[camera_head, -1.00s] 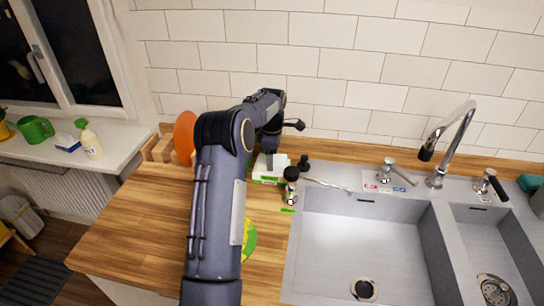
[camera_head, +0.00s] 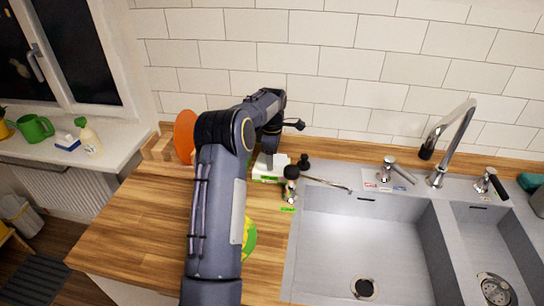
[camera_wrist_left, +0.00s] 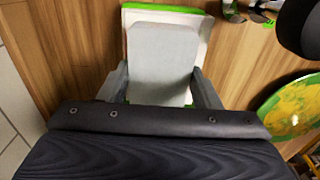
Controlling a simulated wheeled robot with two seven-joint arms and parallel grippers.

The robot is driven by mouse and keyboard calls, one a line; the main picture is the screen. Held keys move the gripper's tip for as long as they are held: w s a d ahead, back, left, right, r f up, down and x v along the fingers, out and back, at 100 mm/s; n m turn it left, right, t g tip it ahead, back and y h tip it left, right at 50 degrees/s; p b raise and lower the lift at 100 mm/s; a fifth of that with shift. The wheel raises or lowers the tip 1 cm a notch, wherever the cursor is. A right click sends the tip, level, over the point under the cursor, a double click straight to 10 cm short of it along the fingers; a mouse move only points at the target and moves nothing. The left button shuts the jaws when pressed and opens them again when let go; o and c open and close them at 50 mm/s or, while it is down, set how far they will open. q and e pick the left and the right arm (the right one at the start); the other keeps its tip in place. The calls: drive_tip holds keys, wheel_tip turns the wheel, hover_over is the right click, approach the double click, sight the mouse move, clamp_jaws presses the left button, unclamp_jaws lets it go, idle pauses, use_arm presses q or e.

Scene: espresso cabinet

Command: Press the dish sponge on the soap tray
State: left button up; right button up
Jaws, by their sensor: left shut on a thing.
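A pale grey-white dish sponge (camera_wrist_left: 162,55) shows in the left wrist view between the two grey fingers of my left gripper (camera_wrist_left: 161,86). The gripper is shut on its sides. The white soap tray with a green edge (camera_wrist_left: 203,32) lies under the sponge, which covers most of it. Whether they touch is unclear. In the head view my left gripper (camera_head: 268,157) points down at the white tray (camera_head: 280,174) on the wooden counter, left of the sink. My arm hides part of this area. My right gripper is not in view.
A yellow-green plate (camera_head: 250,240) is partly behind my arm. An orange plate (camera_head: 185,135) stands in a wooden rack at left. The sink (camera_head: 365,235) is at right; the left counter is clear.

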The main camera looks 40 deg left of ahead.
use_arm(q)
wheel_tip(320, 180, up, 5)
drive_tip(key=p, duration=0.4)
drive_tip(key=shift+r+p, duration=0.55)
drive_tip(key=shift+r, duration=0.45)
drive_tip(key=shift+r, duration=0.1)
